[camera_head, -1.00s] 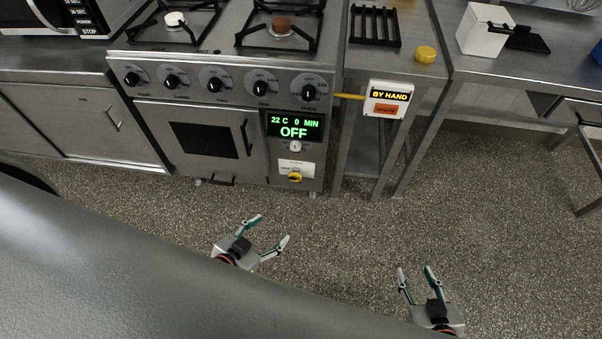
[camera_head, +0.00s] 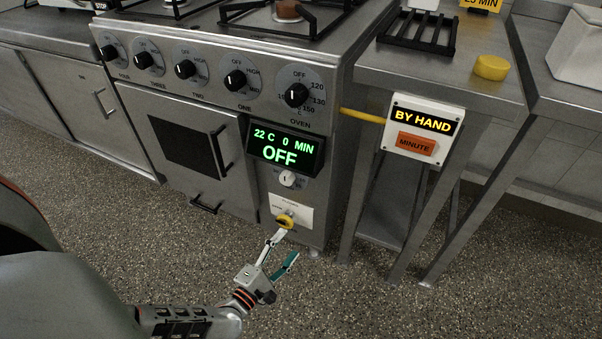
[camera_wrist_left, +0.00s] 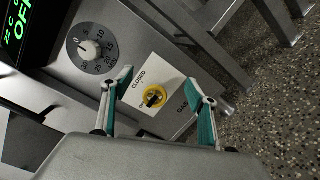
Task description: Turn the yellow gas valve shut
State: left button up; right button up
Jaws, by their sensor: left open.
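The yellow gas valve (camera_head: 285,221) is a small round knob on a white label plate low on the stove's front, under the green OFF display. It also shows in the left wrist view (camera_wrist_left: 154,97), with a dark handle across it and the word CLOSED on the plate above. My left gripper (camera_head: 281,248) is open and empty, just below and in front of the valve. In the left wrist view the valve lies between the two fingers (camera_wrist_left: 160,100), beyond their tips; I cannot tell whether they touch it. My right gripper is out of view.
A BY HAND box (camera_head: 421,130) hangs on the side table's leg frame at right. The speckled floor (camera_head: 330,300) in front is clear.

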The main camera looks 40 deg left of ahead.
aim_at(283, 223)
pick_arm(q)
jog(key=a+f+n+y+b, duration=0.2)
jog(key=a+f+n, duration=0.1)
jog(key=a+f, duration=0.25)
jog(key=w, duration=0.2)
jog(key=w+a, duration=0.1)
jog(key=w, duration=0.1)
jog(key=w+a+r+b, duration=0.1)
jog(key=w, duration=0.2)
jog(key=shift+a+r, duration=0.1)
jog(key=shift+a, duration=0.05)
jog(key=shift+w+a+r, duration=0.1)
jog(key=shift+w+a, duration=0.05)
jog(key=shift+w, duration=0.5)
jog(key=c, duration=1.1)
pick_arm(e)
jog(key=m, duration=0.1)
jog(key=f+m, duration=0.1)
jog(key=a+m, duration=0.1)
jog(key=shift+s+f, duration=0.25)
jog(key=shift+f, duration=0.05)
